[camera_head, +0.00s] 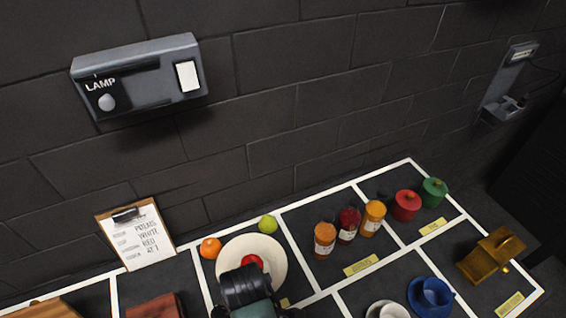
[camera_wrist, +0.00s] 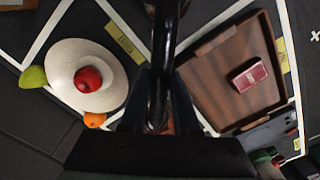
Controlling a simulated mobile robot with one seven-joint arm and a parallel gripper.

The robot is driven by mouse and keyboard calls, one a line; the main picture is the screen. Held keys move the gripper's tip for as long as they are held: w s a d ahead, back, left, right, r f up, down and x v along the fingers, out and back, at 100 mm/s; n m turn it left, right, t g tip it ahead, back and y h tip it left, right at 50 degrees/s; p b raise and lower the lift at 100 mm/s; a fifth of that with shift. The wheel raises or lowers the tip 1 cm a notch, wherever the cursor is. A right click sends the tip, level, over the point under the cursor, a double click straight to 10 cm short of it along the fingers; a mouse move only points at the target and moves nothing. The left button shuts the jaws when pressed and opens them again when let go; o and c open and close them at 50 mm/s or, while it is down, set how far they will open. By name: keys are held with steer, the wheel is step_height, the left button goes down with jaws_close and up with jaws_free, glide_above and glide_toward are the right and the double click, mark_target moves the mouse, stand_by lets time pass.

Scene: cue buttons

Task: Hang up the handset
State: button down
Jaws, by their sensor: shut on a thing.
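A black, elongated bar that looks like the handset (camera_wrist: 163,45) runs up the middle of the wrist view. My gripper (camera_wrist: 159,90) is shut on it, with one dark finger on each side. Its ends are not clearly seen. In the head view a dark rounded part of my arm shows at the bottom, over the white plate; the gripped thing cannot be told apart there. A grey wall unit (camera_head: 505,90) with a small ledge at its bottom and a dark cord hangs at the upper right in the head view. It looks like the phone's base, and no handset shows on it.
A white plate (camera_head: 282,255) with a red fruit lies below my arm. Bottles (camera_head: 347,225), pots (camera_head: 406,205), a brass-coloured object (camera_head: 490,256) and a blue cup (camera_head: 432,294) stand along the counter. A lamp box (camera_head: 140,77) is on the wall. A wooden tray (camera_wrist: 207,97) lies right in the wrist view.

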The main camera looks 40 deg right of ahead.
steer(key=s+d+n+p, duration=0.5)
steer(key=s+d+n, duration=0.3)
steer(key=s+n, duration=0.1)
steer(key=f+b, duration=0.1)
steer(key=b, duration=0.1)
steer(key=f+b, duration=0.1)
steer(key=f, duration=0.1)
steer(key=f+b, duration=0.2)
steer(key=shift+w+d+f+b, duration=0.15)
steer(key=shift+w+b, duration=0.1)
steer(key=shift+b, duration=0.1)
steer(key=shift+f+b, duration=0.75)
steer(key=shift+f, duration=0.8)
steer(key=c, duration=0.6)
jaws_free()
